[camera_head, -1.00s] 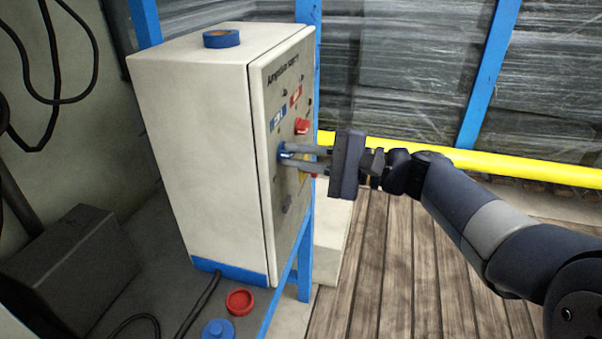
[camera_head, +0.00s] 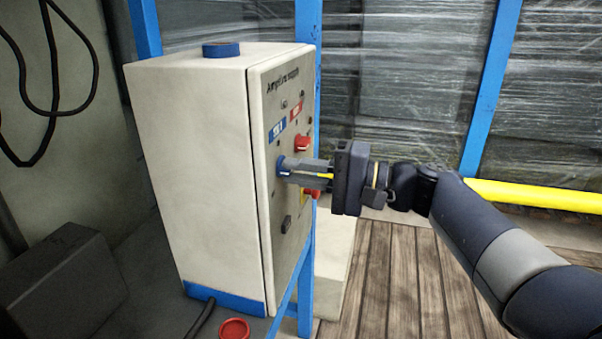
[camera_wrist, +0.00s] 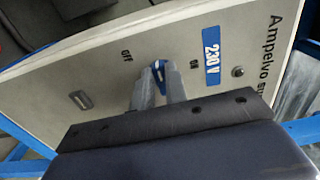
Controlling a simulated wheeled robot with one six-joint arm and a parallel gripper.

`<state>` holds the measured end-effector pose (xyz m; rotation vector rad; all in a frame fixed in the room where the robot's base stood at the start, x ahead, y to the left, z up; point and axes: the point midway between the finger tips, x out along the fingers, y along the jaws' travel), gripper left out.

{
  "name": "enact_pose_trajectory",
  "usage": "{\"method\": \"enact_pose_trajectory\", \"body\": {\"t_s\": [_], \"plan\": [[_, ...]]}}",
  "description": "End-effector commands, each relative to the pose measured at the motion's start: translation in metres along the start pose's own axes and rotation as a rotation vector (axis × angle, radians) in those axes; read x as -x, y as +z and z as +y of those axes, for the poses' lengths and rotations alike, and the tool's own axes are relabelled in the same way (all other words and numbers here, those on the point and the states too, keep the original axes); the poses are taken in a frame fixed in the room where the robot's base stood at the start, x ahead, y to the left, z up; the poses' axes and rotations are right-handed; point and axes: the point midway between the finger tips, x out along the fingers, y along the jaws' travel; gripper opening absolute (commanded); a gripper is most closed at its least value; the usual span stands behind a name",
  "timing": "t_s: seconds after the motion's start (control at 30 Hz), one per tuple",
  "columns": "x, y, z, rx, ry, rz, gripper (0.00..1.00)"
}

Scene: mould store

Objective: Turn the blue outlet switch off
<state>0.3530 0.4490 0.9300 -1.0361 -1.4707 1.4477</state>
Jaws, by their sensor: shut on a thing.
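The blue outlet switch (camera_head: 282,164) is on the front panel of a cream supply box (camera_head: 190,160), under a blue label. In the wrist view the blue switch (camera_wrist: 158,70) shows between my two fingertips, with the word "Off" to its left and "on" to its right below the 230 V label (camera_wrist: 211,49). My gripper (camera_head: 290,170) reaches the panel from the right and is shut on the switch knob. The fingers hide part of the knob, so I cannot tell its exact pointing direction.
A red switch (camera_head: 303,143) and another red knob (camera_head: 313,194) sit close to my fingers on the same panel. A blue tape roll (camera_head: 221,49) lies on the box. A yellow rail (camera_head: 535,195) runs behind my arm. The wooden floor (camera_head: 400,280) is clear.

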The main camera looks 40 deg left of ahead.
Motion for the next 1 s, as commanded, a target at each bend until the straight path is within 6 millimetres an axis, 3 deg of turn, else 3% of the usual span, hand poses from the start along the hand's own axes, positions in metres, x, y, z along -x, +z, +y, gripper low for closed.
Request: {"method": "enact_pose_trajectory", "body": {"t_s": [0.13, 0.17, 0.4, 0.73, 1.0], "plan": [[0.000, 0.000, 0.001, 0.001, 0.002, -0.002, 0.00], [0.000, 0.000, 0.001, 0.001, 0.003, -0.002, 0.15], [0.000, 0.000, 0.001, 0.000, 0.001, -0.001, 0.35], [0.005, -0.001, 0.000, -0.001, 0.001, 0.002, 0.35], [0.054, -0.001, -0.002, -0.002, 0.002, 0.006, 0.35]]}}
